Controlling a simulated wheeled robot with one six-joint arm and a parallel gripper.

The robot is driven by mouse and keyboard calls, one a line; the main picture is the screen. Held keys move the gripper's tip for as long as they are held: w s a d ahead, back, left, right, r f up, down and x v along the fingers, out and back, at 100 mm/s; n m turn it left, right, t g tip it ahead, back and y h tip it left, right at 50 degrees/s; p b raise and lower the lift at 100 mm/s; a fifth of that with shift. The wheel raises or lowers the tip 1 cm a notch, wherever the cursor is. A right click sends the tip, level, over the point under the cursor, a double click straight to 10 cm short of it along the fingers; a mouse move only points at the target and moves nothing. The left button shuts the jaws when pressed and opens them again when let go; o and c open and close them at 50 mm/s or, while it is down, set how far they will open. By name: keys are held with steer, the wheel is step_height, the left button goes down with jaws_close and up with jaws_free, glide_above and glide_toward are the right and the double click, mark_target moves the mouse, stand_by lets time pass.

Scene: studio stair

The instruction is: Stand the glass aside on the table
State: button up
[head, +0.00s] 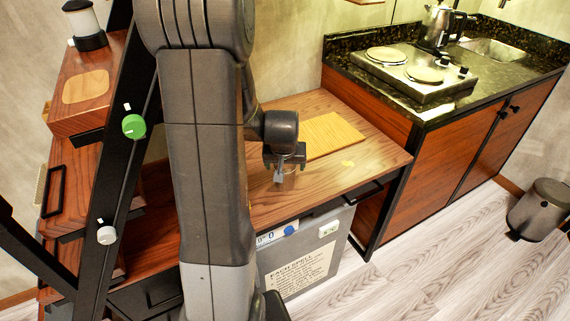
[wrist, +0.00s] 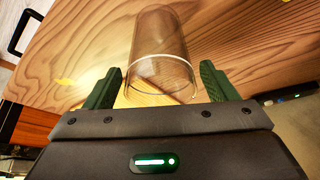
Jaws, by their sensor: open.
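The clear glass (wrist: 160,45) stands on the wooden table (head: 382,150). In the wrist view it is just ahead of my gripper (wrist: 158,82), with its near end between the two green fingers. The fingers are open, with a gap on each side of the glass. In the head view my gripper (head: 285,160) points down over the table's front part. The glass (head: 288,182) shows only faintly below it, partly hidden by the fingers.
A light bamboo board (head: 334,135) lies behind my gripper, with a small yellow patch (head: 348,163) nearer the front edge. A counter with a hotplate (head: 410,72) and kettle (head: 438,27) stands to the right. Wooden stair boxes (head: 88,95) rise at left. A grey box (head: 300,262) sits under the table.

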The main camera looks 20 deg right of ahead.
steer(key=v, duration=1.2)
steer(key=shift+p, duration=0.3)
